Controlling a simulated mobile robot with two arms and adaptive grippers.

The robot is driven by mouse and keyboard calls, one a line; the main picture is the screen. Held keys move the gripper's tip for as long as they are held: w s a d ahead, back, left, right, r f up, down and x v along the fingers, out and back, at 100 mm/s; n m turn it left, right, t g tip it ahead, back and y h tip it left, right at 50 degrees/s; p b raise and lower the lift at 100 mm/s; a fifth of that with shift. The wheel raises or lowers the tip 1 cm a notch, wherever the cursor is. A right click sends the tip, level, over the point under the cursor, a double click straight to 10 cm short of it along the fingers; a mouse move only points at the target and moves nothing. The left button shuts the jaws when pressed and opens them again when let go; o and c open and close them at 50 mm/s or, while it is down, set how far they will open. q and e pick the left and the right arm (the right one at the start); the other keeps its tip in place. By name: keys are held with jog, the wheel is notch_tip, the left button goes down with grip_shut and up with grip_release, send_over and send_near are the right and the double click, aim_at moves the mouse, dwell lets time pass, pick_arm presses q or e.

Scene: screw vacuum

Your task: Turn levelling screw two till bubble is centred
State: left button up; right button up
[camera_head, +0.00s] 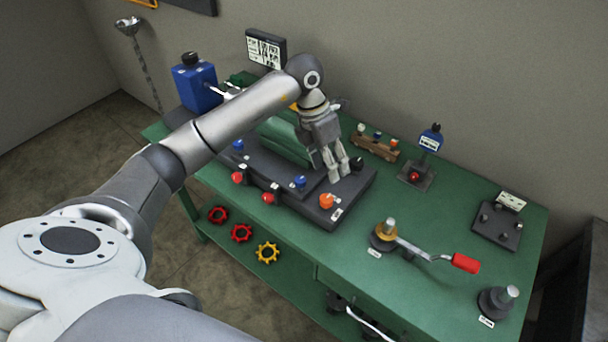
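A dark base plate (318,216) with a green machine body (285,140) on it stands on the green bench. Along its edges are an orange knob (326,201), a blue knob (300,182) and a red knob (268,198). A black knob (357,163) sits at its right rear. I cannot tell which is levelling screw two, and no bubble can be made out. My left gripper (339,177) points down over the plate's right part, close to the black knob. Its fingers are near each other; whether they hold anything is unclear. My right gripper is out of view.
On the green bench (420,205) a crank with a red handle (465,263) sticks out at the right. A blue box (195,88) is at the far left.

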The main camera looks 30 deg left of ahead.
aim_at(301, 178)
pick_arm(q)
jog(key=a+r+y, duration=0.2)
jog(key=a+y, duration=0.1)
jog(key=a, duration=0.4)
jog(key=shift+n+g, duration=0.4)
jog(key=f+p, duration=0.1)
jog(key=f, duration=0.2)
jog(key=f+p, duration=0.1)
jog(key=f, duration=0.6)
jog(key=shift+s+a+f+p, duration=0.2)
jog(key=shift+s+f+p, duration=0.1)
jog(key=shift+f+p, duration=0.1)
jog(key=c, duration=1)
